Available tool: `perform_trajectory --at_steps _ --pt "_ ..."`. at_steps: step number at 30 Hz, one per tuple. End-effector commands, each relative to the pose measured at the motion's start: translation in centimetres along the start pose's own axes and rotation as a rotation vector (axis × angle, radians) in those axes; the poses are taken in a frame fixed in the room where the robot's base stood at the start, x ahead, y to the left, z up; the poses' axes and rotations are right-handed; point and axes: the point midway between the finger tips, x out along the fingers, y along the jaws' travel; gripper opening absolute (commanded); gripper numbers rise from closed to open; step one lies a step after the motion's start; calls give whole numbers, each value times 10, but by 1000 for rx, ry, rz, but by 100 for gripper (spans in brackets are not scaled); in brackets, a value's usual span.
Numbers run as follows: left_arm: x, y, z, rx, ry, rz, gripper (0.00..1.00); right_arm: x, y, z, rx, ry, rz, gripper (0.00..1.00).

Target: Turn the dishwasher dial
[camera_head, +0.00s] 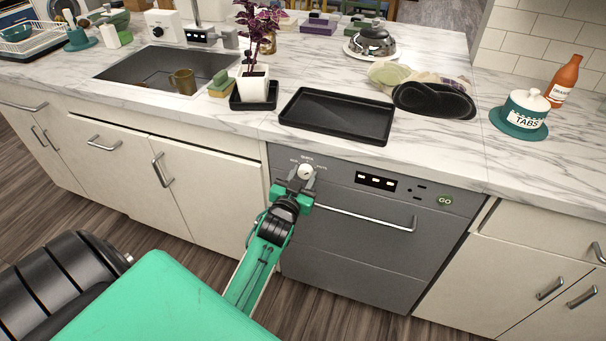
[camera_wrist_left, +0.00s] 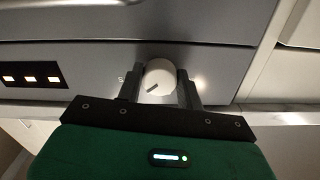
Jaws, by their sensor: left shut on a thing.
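The grey dishwasher (camera_head: 355,255) is built in under the marble counter. Its white round dial (camera_head: 306,171) is at the upper left of its front panel. The dial also shows in the left wrist view (camera_wrist_left: 159,77), with a dark pointer line slanting across its face. My left gripper (camera_head: 298,180) is at the panel with a finger on each side of the dial, shut on it. In the left wrist view the two dark fingers (camera_wrist_left: 161,88) flank the dial. Some of the printing around the dial is hidden or too small to read. My right gripper is not in view.
A bar handle (camera_head: 365,217) runs across the dishwasher door just right of my gripper. A lit display (camera_head: 376,181) and a GO button (camera_head: 445,200) are further right. A black tray (camera_head: 337,115) lies on the counter above.

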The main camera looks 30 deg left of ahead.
Motion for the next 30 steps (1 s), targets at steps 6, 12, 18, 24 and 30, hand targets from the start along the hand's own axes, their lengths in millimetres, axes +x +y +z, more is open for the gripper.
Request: perform_trajectory --at_steps 6,12,18,24,30 --pt "0 -1 -2 155 -1 1 14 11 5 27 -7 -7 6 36" --pt "0 0 -2 277 1 1 14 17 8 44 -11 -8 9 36" --pt "0 0 -1 357 1 1 14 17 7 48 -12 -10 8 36" --pt "0 -1 -1 390 1 0 14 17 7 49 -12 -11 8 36" --pt "0 -1 -1 395 1 0 14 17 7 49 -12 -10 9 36"
